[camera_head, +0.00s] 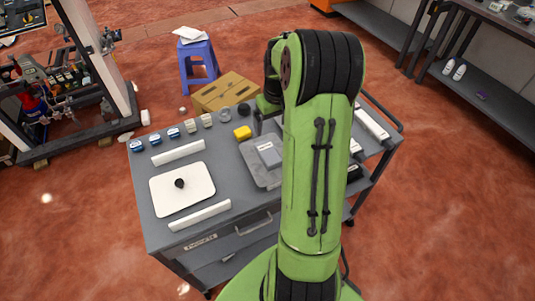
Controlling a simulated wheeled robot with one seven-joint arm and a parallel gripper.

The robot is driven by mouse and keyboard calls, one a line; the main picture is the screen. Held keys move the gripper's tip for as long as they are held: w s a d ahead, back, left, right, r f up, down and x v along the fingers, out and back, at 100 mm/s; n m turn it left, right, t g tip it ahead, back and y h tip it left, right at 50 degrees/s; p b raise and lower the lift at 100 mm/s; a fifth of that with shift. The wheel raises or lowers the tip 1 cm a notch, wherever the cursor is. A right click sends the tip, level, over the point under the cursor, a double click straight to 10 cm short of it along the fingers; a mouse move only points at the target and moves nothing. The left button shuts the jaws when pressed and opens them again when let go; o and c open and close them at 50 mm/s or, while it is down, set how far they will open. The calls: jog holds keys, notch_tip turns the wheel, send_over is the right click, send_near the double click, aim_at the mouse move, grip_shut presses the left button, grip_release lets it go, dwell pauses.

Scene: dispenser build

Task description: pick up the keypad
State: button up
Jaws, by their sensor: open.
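A small grey block with a pale label, which looks like the keypad (269,154), lies in a shallow grey tray (254,175) on the cart top. It is small and I cannot make out any keys. My green arm stands in front of the tray's right side and hides part of it. My gripper (263,124) is only partly visible beyond the arm, over the back of the cart, apart from the block. It is open, and I see nothing held in it.
A cardboard box (225,91) and a blue stool (197,62) stand behind.

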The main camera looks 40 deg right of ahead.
send_near(269, 152)
notch_tip(269, 152, down, 5)
jog(key=shift+w+d+f+b, duration=0.1)
jog(key=shift+w+b, duration=0.05)
jog(key=shift+b, duration=0.25)
jog(key=shift+w+f, duration=0.25)
jog(key=shift+f, duration=0.85)
jog(key=shift+w+f, duration=0.25)
jog(key=shift+f, duration=0.85)
jog(key=shift+f, duration=0.2)
jog(key=shift+r, duration=0.1)
jog(key=c, duration=1.2)
